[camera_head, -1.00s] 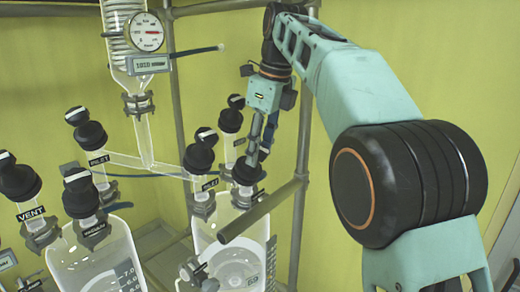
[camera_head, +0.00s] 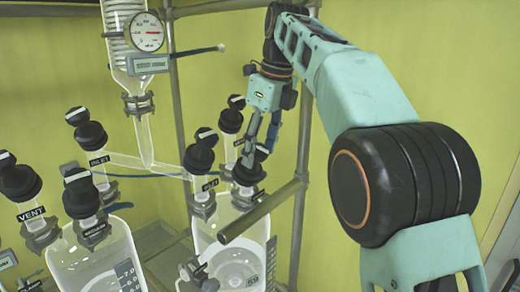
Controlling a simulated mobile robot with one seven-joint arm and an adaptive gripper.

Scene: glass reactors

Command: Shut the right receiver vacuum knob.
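The right receiver (camera_head: 215,238) is a clear glass vessel with several black knobs on top. The black knob (camera_head: 248,172) at its right front is directly below my gripper (camera_head: 259,152); its label is hidden or unreadable, so I cannot confirm it as the vacuum knob. My gripper points down with its fingers apart, the left fingertip at the knob's top. I cannot tell whether it touches. The knob marked INLET (camera_head: 200,157) is to the left, and another black knob (camera_head: 231,118) stands behind.
A grey metal rail (camera_head: 262,212) crosses in front of the right receiver. The left receiver (camera_head: 92,262) has its own knobs, including VENT (camera_head: 20,182). A round gauge (camera_head: 146,31) and small display (camera_head: 148,64) are at the upper left. A dark rod (camera_head: 200,50) sticks out behind.

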